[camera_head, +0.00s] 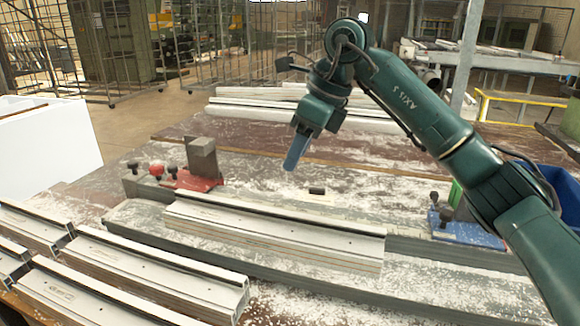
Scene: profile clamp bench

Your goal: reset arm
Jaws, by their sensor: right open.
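My right arm comes in from the right, and my right gripper (293,162) hangs above the middle of the bench, fingers pointing down. It is open, seen edge-on, with nothing visible between the fingers. Below it a white profile (275,234) with a dark top strip lies along the grey fixture rail (140,222). A blue clamp (468,231) with dark knobs is at the right, partly near my arm. My left gripper is not in view.
A small black piece (317,190) lies on the bench behind the profile. Several more profiles (135,267) lie at the front left, and others (300,108) at the back. White shavings cover the bench (380,175). A white box (45,140) stands left, a blue bin (562,192) right.

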